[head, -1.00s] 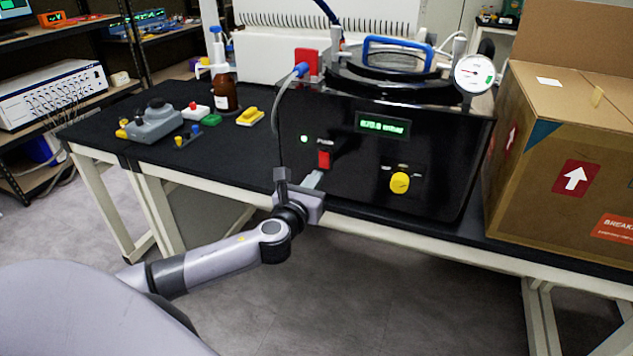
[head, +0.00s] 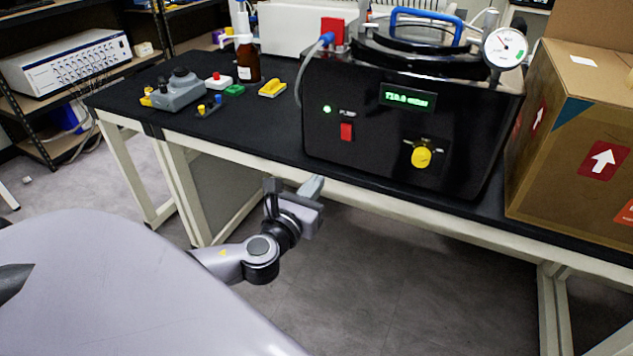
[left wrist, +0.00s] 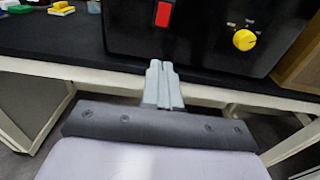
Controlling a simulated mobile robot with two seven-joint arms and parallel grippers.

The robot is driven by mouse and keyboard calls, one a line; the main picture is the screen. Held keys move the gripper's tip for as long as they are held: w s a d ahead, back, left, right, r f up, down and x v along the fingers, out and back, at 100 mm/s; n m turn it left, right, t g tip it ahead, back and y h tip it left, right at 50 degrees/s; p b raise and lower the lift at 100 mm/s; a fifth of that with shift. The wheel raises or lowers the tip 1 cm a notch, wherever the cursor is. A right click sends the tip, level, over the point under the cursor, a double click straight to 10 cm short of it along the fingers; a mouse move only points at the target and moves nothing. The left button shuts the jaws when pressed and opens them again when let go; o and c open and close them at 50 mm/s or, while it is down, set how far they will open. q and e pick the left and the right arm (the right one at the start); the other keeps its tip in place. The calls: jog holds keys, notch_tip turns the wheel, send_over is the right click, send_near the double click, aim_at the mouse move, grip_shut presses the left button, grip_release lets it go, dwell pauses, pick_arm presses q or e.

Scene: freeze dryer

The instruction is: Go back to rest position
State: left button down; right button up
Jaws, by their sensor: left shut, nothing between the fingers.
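My left gripper (head: 312,187) is shut and empty, in front of the bench's front edge and apart from the freeze dryer. In the left wrist view the gripper's fingers (left wrist: 161,75) are together, with nothing between them. The black freeze dryer (head: 375,125) stands on the bench with a red pump switch (head: 347,132), a lit green light (head: 327,109), a green display (head: 408,96) and a yellow knob (head: 421,157). The red switch (left wrist: 164,13) and yellow knob (left wrist: 244,40) also show in the left wrist view. My right gripper is not in view.
The black bench (head: 240,135) holds a grey device (head: 178,92), a brown bottle (head: 247,62) and small coloured items. A cardboard box (head: 545,150) stands at the right. A shelf with a white instrument (head: 66,62) is at the left. The floor before the bench is clear.

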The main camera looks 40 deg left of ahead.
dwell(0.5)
pick_arm(q)
jog(key=s+d+f+n+g+h+p, duration=0.1)
jog(key=s+d+f+n+g+h, duration=0.2)
jog(key=s+d+f+n, duration=0.4)
jog(key=s+d+f+n+g+h+p, duration=0.2)
jog(key=s+d+f+n, duration=0.4)
jog(key=n, duration=1.8)
jog(key=s+f+g+h, duration=0.1)
jog(key=s+f+g, duration=0.1)
jog(key=s+f, duration=0.2)
jog(key=shift+s+d+p, duration=0.3)
jog(key=shift+d, duration=0.1)
